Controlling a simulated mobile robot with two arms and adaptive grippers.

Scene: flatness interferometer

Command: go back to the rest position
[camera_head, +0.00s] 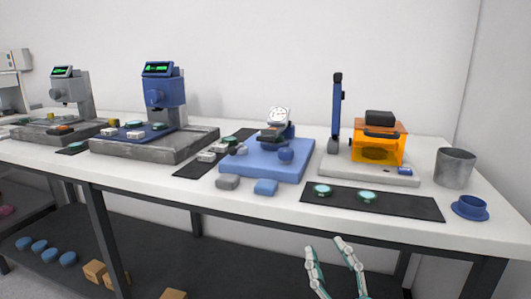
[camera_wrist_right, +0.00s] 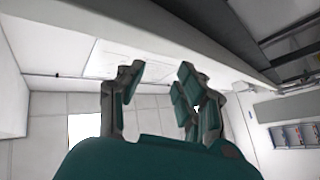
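My right gripper (camera_head: 330,250) shows at the bottom of the head view, in front of the bench's front edge and below the bench top. Its fingers are spread apart with nothing between them. In the right wrist view the same gripper (camera_wrist_right: 158,85) is open and empty, with the wall and the underside of a bench edge beyond it. My left gripper is not in the head view.
The white bench top (camera_head: 330,221) carries a blue instrument (camera_head: 163,92), an orange box device (camera_head: 378,148), a black mat (camera_head: 410,205), a grey cup (camera_head: 454,167) and a blue dish (camera_head: 470,207). A dark lower shelf (camera_head: 230,262) holds small boxes.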

